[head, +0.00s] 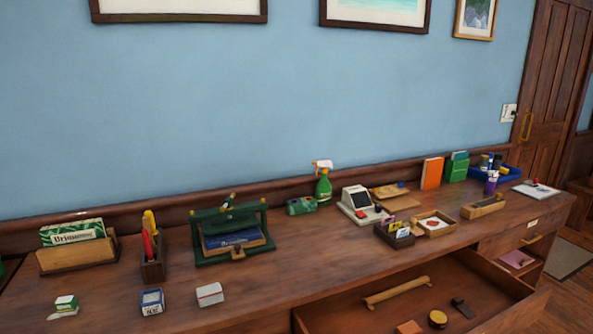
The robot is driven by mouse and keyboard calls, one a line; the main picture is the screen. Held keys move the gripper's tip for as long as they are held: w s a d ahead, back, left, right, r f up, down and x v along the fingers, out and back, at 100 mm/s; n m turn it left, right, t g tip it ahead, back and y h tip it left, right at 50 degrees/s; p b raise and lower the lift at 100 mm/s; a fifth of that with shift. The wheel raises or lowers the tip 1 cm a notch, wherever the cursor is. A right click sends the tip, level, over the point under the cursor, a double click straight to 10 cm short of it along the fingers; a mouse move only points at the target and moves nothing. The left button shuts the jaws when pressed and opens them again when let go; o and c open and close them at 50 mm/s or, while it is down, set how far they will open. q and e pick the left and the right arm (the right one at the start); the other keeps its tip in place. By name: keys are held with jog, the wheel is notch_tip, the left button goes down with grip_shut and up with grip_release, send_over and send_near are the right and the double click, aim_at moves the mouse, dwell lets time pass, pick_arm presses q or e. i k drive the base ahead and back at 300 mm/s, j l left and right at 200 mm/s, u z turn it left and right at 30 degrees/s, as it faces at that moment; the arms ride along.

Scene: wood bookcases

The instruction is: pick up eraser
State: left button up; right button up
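Three small blocks lie near the front left of the long wooden cabinet top. One is white with a blue sleeve and lettering, a possible eraser (152,301). To its right is a white block with reddish marks (210,294). To its left is a green and white block (66,303) on a pale item. I cannot tell for certain which one is the eraser; the lettering is too small to read. Neither of my grippers is in view.
Behind the blocks stand a card holder (77,259), a pen box (152,263) and a green rack (232,235). A spray bottle (323,187) and a card terminal (361,205) are farther right. An open drawer (330,317) juts out at the front, holding several items.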

aim_at(65, 305)
jog(key=z, duration=1.3)
jog(key=u, duration=2.75)
